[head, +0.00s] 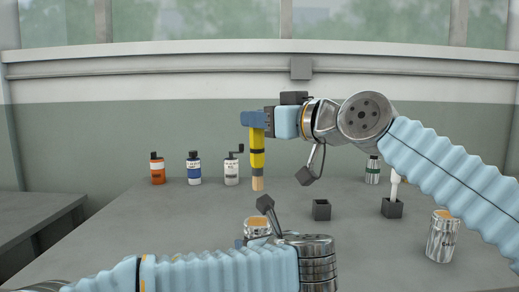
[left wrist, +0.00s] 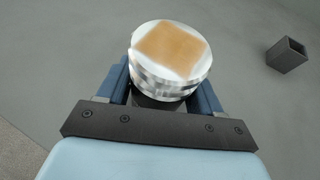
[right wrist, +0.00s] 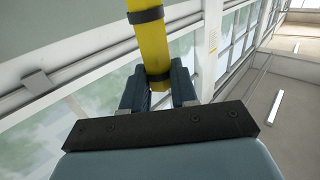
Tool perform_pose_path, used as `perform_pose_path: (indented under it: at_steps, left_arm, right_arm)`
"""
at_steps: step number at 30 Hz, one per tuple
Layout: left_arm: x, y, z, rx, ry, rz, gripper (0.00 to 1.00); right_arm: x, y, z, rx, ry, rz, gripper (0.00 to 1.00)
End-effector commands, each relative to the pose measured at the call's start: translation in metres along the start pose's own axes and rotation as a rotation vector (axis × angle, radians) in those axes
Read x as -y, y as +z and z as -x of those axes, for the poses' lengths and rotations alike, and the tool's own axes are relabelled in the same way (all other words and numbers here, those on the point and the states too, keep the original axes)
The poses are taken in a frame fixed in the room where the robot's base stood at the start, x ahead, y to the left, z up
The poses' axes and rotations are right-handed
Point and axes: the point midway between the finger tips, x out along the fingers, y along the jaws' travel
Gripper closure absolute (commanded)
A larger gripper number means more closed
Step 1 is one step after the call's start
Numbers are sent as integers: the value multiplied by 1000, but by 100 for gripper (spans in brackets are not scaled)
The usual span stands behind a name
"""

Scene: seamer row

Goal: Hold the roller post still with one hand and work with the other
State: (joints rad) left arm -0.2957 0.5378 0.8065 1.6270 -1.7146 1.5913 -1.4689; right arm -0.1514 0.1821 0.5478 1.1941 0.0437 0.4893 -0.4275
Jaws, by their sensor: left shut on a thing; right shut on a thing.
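A shiny metal cylinder with a tan patch on its flat top, which looks like the roller post (head: 257,226), stands on the table at the front. My left gripper (head: 244,242) is shut on it; the left wrist view shows the roller post (left wrist: 172,62) between blue fingers (left wrist: 162,92). My right gripper (head: 254,119) is shut on a yellow tool (head: 257,150) with black bands and a tan tip. The tool hangs upright, its tip above and apart from the post in the head view. The right wrist view shows the yellow tool (right wrist: 151,50) between the fingers (right wrist: 159,88).
Orange (head: 158,172), blue-banded (head: 194,170) and white (head: 231,172) bottles stand at the back left. A dark open box (head: 321,210), a dark holder (head: 392,209) with a white-handled tool, a banded can (head: 372,172) and a tan-topped metal cylinder (head: 442,238) stand to the right.

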Motion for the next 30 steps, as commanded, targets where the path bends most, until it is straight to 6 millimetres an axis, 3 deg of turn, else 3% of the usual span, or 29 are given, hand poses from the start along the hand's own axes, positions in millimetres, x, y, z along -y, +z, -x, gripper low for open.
perform_pose_path:
  at_steps: [14, 15, 20, 30]
  left_arm:
    - [0, 0, 0, 0, 0, 0, 69]
    - [0, 0, 0, 0, 0, 0, 30]
    - [0, 0, 0, 0, 0, 0, 6]
    - [0, 0, 4, 0, -1, 0, 5]
  right_arm:
    - [0, 0, 0, -1, 0, 0, 100]
    - [0, 0, 0, -1, 0, 0, 100]
    - [0, 0, 0, -1, 0, 0, 100]
    - [0, 0, 0, -1, 0, 0, 100]
